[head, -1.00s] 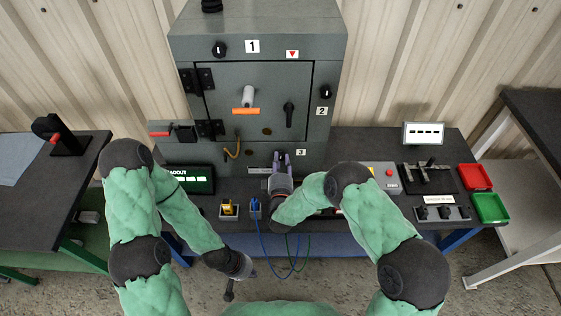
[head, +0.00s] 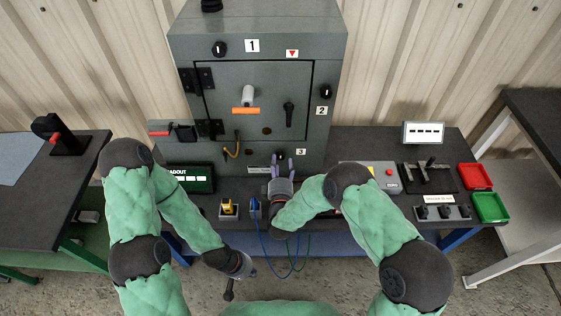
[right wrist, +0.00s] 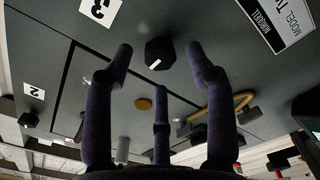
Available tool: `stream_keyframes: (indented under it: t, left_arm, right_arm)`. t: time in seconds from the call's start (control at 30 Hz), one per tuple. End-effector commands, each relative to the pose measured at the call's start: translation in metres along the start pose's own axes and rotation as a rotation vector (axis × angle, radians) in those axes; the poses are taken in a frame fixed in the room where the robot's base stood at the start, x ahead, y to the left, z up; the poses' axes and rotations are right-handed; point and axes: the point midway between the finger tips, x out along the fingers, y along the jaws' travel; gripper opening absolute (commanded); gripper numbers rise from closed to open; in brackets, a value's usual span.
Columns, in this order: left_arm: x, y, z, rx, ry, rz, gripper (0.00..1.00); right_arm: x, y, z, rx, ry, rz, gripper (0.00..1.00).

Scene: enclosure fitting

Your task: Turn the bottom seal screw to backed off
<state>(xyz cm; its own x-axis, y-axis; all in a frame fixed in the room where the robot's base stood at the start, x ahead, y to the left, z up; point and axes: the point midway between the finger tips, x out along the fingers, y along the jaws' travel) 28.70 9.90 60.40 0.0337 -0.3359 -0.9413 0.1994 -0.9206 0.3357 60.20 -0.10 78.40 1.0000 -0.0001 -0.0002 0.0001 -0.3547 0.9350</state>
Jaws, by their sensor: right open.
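The bottom seal screw is the black knob (head: 281,156) beside label 3, low on the grey cabinet's front. In the right wrist view, which is upside down, this knob (right wrist: 160,52) is a black faceted head with a short white mark, slightly slanted. My right gripper (head: 282,167) is in front of it, with fingers spread. In the right wrist view its fingertips (right wrist: 159,50) appear either side of the knob with clear gaps, not touching it. My left gripper (head: 229,291) hangs low in front of the bench, away from the cabinet; its fingers are too small to read.
Knobs by labels 1 (head: 219,49) and 2 (head: 326,91) are higher on the cabinet. A door with an orange-tipped handle (head: 245,110) and a yellow hose (head: 234,151) are near. A yellow part (head: 228,207) and a blue plug (head: 254,208) stand on the bench below.

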Motion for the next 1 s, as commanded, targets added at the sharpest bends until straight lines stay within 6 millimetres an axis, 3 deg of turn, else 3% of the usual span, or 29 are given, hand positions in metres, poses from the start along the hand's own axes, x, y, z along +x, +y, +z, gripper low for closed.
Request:
stream_keyframes:
  t: [0.3, 0.5, 1.0]
  left_arm:
    - [0.000, 0.000, 0.000, 0.000, 0.000, 0.000, 0.00]
    - [0.000, 0.000, 0.000, 0.000, 0.000, 0.000, 0.00]
    - [0.000, 0.000, 0.000, 0.000, 0.000, 0.000, 0.00]
  right_arm:
    - [-0.064, -0.001, -0.001, -0.001, 0.002, -0.004, 0.56]
    - [-0.090, -0.001, 0.000, -0.001, 0.001, -0.003, 0.56]
    - [-0.099, -0.001, 0.000, 0.000, -0.001, -0.002, 0.56]
